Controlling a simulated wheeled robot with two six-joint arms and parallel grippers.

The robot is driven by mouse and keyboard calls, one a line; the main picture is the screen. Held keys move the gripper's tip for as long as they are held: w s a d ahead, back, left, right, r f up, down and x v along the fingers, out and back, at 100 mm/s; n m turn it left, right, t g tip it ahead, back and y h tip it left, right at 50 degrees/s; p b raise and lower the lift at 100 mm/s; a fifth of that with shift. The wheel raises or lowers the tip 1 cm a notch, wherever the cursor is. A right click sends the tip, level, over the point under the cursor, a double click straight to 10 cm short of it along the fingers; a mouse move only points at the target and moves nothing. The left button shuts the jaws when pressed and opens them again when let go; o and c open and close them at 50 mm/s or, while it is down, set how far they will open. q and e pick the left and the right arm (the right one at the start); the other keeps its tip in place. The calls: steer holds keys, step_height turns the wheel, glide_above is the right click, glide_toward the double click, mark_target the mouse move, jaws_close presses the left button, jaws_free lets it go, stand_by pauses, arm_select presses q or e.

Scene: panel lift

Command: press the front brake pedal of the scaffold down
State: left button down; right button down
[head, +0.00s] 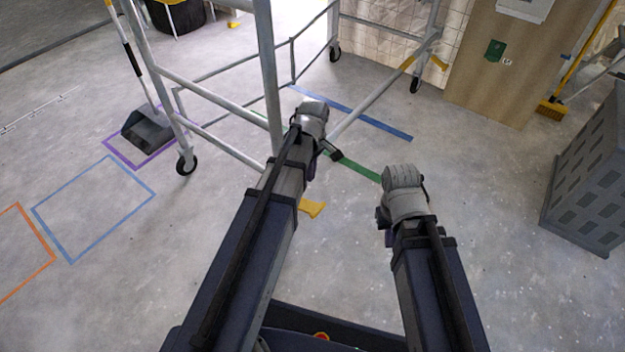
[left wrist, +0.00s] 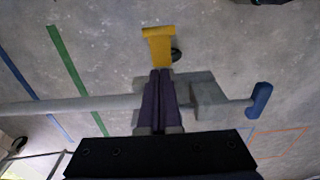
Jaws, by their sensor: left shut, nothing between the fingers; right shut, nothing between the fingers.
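The scaffold (head: 268,80) is a grey tube frame on black wheels. Its front brake pedal (head: 313,208), a yellow plate, shows low beside my left arm; its wheel is mostly hidden there. In the left wrist view the yellow pedal (left wrist: 159,45) lies just beyond the fingertips, with part of a dark wheel (left wrist: 176,55) beside it. My left gripper (left wrist: 160,72) is shut and empty, its tips at the pedal's near end; I cannot tell whether they touch. My right gripper (head: 383,216) is shut and empty, right of the pedal; its fingers are largely hidden.
A scaffold tube (left wrist: 65,105) runs behind the left fingers, and a blue-ended part (left wrist: 260,100) sits to their right. A grey perforated cabinet (head: 590,170) stands at the right. A wooden panel (head: 510,60) stands at the back. The floor between is clear, with coloured tape lines.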

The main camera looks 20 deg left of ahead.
arm_select(q)
steer(key=b, duration=0.9)
glide_above(320, 210)
steer(key=w+a, duration=0.1)
steer(key=a, duration=0.3)
steer(key=f, duration=0.9)
steer(key=shift+w+d+f, duration=0.15)
steer(key=shift+w, duration=0.05)
steer(key=f, duration=0.1)
steer(key=d+f+b, duration=0.1)
steer(key=b, duration=0.1)
steer(key=shift+s+d+f, duration=0.3)
steer(key=shift+f, duration=0.1)
steer(key=shift+s+d+f+b, duration=0.1)
steer(key=shift+d+f+b, duration=0.15)
steer(key=shift+b, duration=0.2)
